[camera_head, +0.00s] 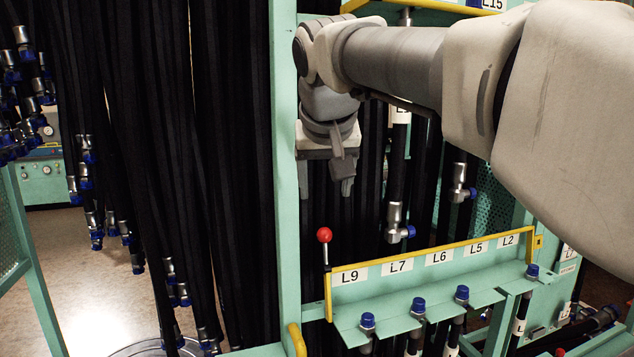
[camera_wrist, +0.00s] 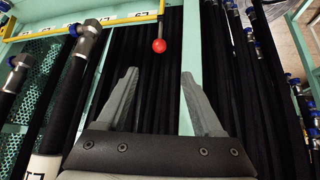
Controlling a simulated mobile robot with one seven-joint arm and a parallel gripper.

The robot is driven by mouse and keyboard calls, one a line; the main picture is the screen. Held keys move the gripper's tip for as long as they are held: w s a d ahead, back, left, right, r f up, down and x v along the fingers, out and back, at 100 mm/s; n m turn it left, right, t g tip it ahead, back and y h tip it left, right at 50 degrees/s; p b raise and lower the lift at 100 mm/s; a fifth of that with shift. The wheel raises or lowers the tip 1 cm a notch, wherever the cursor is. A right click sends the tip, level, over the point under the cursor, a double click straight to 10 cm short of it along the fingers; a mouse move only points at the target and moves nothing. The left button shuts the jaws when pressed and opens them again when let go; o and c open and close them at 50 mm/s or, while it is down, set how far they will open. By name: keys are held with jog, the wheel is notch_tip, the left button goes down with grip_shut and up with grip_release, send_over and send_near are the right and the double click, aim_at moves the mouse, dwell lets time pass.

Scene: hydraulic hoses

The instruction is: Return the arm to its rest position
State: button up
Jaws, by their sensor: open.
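My gripper (camera_head: 343,180) hangs below my bent arm in the head view, close to the right side of the teal upright post (camera_head: 285,180). Its fingers point down in front of the dark hoses. In the wrist view my gripper (camera_wrist: 162,100) is open, with its two grey fingers spread apart and nothing between them. Black hoses (camera_wrist: 160,65) stand behind the fingers there. I cannot tell from these frames whether the fingers touch any hose.
A teal rack with yellow rail (camera_head: 435,262) carries labels L9, L7, L6, L5 and L2. A red-knobbed lever (camera_head: 324,236) stands at its left end. A hanging hose with a metal elbow fitting (camera_head: 396,222) is right of my gripper. Dense black hoses (camera_head: 150,150) fill the left.

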jog(key=shift+s+r, duration=0.35)
jog(key=shift+r, duration=0.05)
jog(key=s+d+f+g, duration=0.1)
jog(key=s+d+f, duration=0.5)
jog(key=s+f, duration=0.5)
jog(key=s+d+f, duration=0.5)
jog(key=s+f, duration=0.7)
jog(key=shift+d+m+g+b, duration=0.3)
jog(key=shift+d+g+b, duration=0.05)
jog(key=shift+g+b, duration=0.1)
jog(key=shift+d+f, duration=0.1)
jog(key=shift+d, duration=0.05)
